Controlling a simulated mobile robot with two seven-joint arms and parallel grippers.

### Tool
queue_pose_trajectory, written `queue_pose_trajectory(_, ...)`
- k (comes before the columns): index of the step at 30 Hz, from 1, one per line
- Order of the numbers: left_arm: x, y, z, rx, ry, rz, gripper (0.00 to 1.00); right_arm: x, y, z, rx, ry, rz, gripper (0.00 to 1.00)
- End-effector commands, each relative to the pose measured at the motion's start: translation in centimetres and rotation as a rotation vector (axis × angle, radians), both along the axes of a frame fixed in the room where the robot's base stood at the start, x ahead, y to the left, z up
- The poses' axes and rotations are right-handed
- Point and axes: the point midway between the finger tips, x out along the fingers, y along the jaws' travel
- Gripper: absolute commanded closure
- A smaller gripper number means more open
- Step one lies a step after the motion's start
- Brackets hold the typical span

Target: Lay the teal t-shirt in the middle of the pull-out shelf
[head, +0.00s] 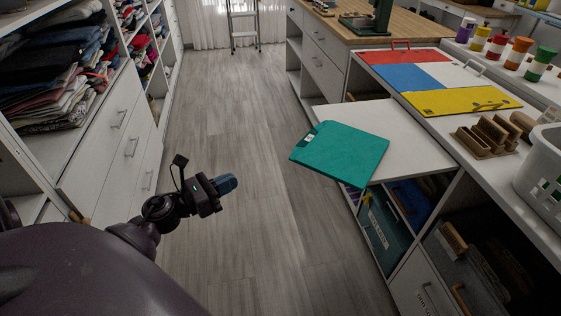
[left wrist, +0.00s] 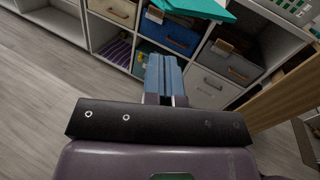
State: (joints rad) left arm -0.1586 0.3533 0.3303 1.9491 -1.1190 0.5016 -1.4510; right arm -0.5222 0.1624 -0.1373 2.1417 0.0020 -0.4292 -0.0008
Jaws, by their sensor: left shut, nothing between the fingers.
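The teal t-shirt (head: 341,152) is folded into a flat square. It lies on the white pull-out shelf (head: 395,128), at the shelf's left end, and its left and front parts stick out past the shelf edge. Its edge also shows at the top of the left wrist view (left wrist: 195,8). My left gripper (head: 225,184) has blue fingers, is shut and empty, and is over the floor to the left of the shirt, apart from it. The blue fingers show in the left wrist view (left wrist: 163,75). My right gripper is not in view.
Below the pull-out shelf are cubbies with bins, including a teal bin (head: 387,228). Red, blue, white and yellow panels (head: 460,100) lie on the counter behind. A white basket (head: 543,170) stands at the right. Shelving with folded clothes (head: 55,75) lines the left. The floor between is clear.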

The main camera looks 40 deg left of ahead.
Motion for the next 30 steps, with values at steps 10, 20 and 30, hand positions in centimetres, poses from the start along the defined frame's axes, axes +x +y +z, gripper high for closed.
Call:
queue_pose_trajectory(10, 2.8, -0.6, 0.3, 0.099, -0.022, -0.022, 1.00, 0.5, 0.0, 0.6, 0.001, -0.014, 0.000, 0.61)
queue_pose_trajectory(20, 8.4, -2.4, 0.3, 0.095, -0.020, -0.022, 1.00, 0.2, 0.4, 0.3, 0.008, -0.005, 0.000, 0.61)
queue_pose_trajectory(30, 12.8, -3.9, 0.1, 0.094, -0.019, -0.020, 1.00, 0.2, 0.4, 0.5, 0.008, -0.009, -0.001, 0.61)
